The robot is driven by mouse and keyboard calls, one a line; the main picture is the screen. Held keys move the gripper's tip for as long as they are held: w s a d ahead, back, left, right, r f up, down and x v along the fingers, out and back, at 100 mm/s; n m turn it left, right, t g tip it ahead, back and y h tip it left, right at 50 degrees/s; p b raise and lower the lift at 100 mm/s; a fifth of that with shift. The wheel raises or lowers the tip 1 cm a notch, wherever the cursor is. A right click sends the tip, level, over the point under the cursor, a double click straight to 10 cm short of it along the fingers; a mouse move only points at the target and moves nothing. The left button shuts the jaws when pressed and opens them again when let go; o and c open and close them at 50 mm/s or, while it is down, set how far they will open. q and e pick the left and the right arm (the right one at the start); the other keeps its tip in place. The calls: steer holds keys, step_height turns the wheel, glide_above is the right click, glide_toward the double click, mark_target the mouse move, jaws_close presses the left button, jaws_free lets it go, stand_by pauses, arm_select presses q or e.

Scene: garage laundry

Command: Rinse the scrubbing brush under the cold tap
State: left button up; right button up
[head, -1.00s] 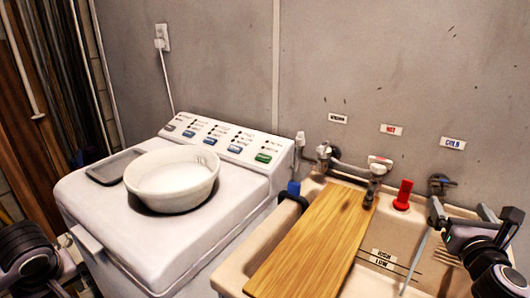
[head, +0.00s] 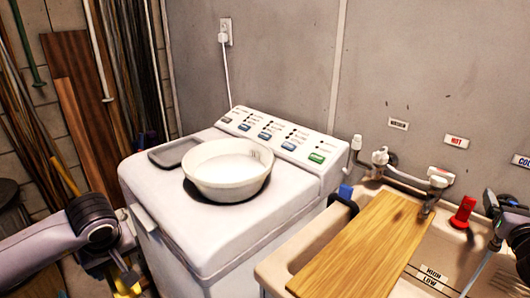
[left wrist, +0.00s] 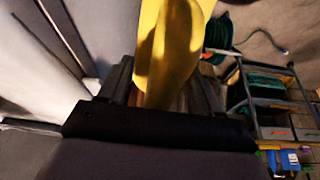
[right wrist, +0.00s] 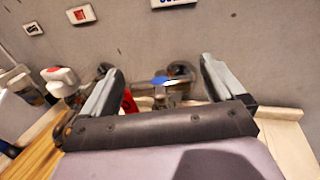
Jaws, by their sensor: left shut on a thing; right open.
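My left gripper (head: 124,278) is low at the left, in front of the washing machine. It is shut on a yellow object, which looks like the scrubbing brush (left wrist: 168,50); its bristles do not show. My right gripper (right wrist: 160,75) is open and empty. The cold tap (right wrist: 178,72), with a bit of blue, shows between its fingers, on the wall below the COLD label (head: 522,160). In the head view the right gripper partly hides this tap. A thin pale streak (head: 480,272) below it, over the sink (head: 275,268), looks like running water.
A wooden board (head: 365,250) lies across the sink's left part. A red object (head: 463,212) stands on the sink's back ledge near the hot tap (head: 440,178). A white bowl (head: 228,182) and grey tray (head: 175,152) sit on the washing machine (head: 165,205). Planks lean at left.

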steer(key=shift+w, duration=0.15)
steer(key=c, duration=1)
arm_select(q)
steer(key=shift+r+p, duration=0.7)
arm_select(e)
steer(key=shift+o, duration=0.2)
steer(key=shift+r+m+g+h, duration=0.1)
steer(key=shift+m+g+h, duration=0.7)
steer(key=shift+h, duration=0.5)
arm_select(q)
steer(key=shift+r+p, duration=0.4)
steer(key=shift+p, duration=0.05)
arm_select(e)
steer(key=shift+m+g+h, duration=0.7)
steer(key=shift+m+h, duration=0.3)
steer(key=shift+h, duration=0.1)
steer(key=o, duration=1)
steer(key=shift+c, duration=0.2)
